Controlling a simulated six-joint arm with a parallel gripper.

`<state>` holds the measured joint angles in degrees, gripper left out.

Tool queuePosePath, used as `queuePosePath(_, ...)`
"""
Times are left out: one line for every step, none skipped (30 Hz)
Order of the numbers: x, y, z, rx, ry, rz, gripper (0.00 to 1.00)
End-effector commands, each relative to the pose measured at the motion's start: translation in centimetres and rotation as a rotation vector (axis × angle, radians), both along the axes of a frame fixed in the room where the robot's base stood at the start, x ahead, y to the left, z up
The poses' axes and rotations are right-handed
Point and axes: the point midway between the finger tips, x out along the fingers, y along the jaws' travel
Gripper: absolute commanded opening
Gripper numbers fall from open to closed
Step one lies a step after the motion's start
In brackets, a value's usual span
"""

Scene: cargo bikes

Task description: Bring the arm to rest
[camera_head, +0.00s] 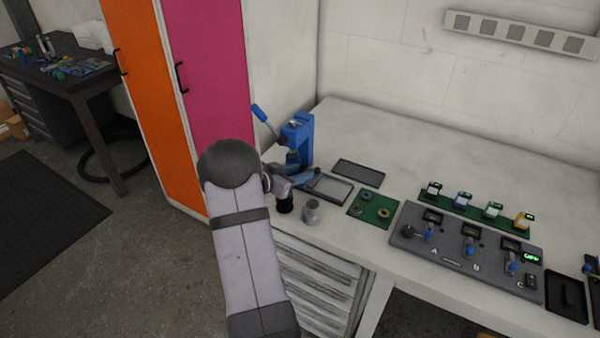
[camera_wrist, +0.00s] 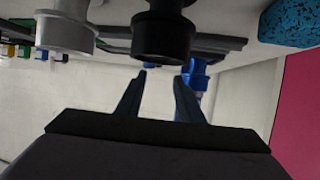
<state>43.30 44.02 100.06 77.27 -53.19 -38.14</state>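My gripper (camera_wrist: 163,74) shows in the wrist view with its two dark fingers apart and nothing between them. In the head view my arm reaches over the front left of the bench (camera_head: 420,150), and the fingers are hard to make out there. A black round piece (camera_head: 285,205) and a grey metal piece (camera_head: 311,211) stand near the front edge, close to my wrist. In the wrist view, which looks upside down, the black piece (camera_wrist: 162,36) and the grey piece (camera_wrist: 66,31) appear above the fingertips in the picture. I see no contact with them.
A blue lever press (camera_head: 299,137) stands just behind my wrist. Dark trays (camera_head: 357,172), a green board (camera_head: 372,207) and a control panel (camera_head: 465,250) lie to the right. A blue speckled block (camera_wrist: 290,22) shows in the wrist view. Orange and pink cabinet doors (camera_head: 210,75) stand left.

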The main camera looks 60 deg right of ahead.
Motion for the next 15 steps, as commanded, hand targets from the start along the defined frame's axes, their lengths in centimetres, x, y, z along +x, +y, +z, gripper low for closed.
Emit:
queuePosePath(0.0, 0.0, 0.0, 0.0, 0.0, 0.0, 0.34)
queuePosePath(0.0, 0.0, 0.0, 0.0, 0.0, 0.0, 0.34)
queuePosePath(0.0, 0.0, 0.0, 0.0, 0.0, 0.0, 0.34)
queuePosePath(0.0, 0.0, 0.0, 0.0, 0.0, 0.0, 0.34)
queuePosePath(0.0, 0.0, 0.0, 0.0, 0.0, 0.0, 0.34)
queuePosePath(0.0, 0.0, 0.0, 0.0, 0.0, 0.0, 0.34)
queuePosePath(0.0, 0.0, 0.0, 0.0, 0.0, 0.001, 0.34)
queuePosePath(0.2, 0.1, 0.1, 0.001, -0.002, 0.006, 0.34)
queuePosePath(0.5, 0.2, 0.2, 0.002, -0.005, 0.016, 0.34)
queuePosePath(0.8, 0.3, 0.2, 0.004, -0.009, 0.026, 0.34)
queuePosePath(1.3, 0.5, 0.3, 0.007, -0.013, 0.041, 0.34)
queuePosePath(2.1, 0.8, 0.5, 0.01, -0.019, 0.067, 0.34)
queuePosePath(2.7, 1.1, 0.7, 0.014, -0.025, 0.087, 0.34)
queuePosePath(3.4, 1.5, 0.9, 0.021, -0.032, 0.113, 0.34)
queuePosePath(4.7, 2.1, 1.1, 0.03, -0.042, 0.155, 0.34)
